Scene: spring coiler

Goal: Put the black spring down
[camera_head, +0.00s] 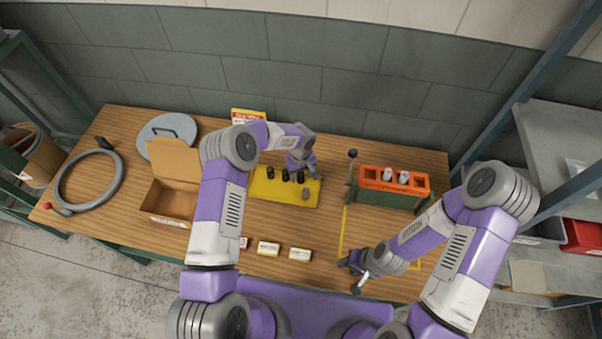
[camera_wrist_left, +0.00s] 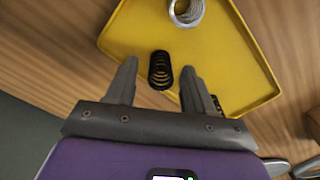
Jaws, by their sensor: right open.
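A yellow tray (camera_head: 262,194) lies mid-table with several black springs in a row and a grey spring (camera_head: 305,193) near its front right. In the left wrist view, a black spring (camera_wrist_left: 160,70) stands over the yellow tray (camera_wrist_left: 230,50) between the fingers of my left gripper (camera_wrist_left: 160,78), with a gap on each side. That gripper is open. The grey spring (camera_wrist_left: 187,12) lies beyond it, and another black piece (camera_wrist_left: 217,103) is partly hidden by the right finger. In the head view my left gripper (camera_head: 309,170) is at the tray's right end. My right gripper (camera_head: 352,274) is open near the front edge.
An orange block (camera_head: 376,174) with pale cylinders sits on a green fixture right of the tray, with a lever (camera_head: 352,154). An open cardboard box (camera_head: 168,200) is at left. Small cartons (camera_head: 268,248) lie in front.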

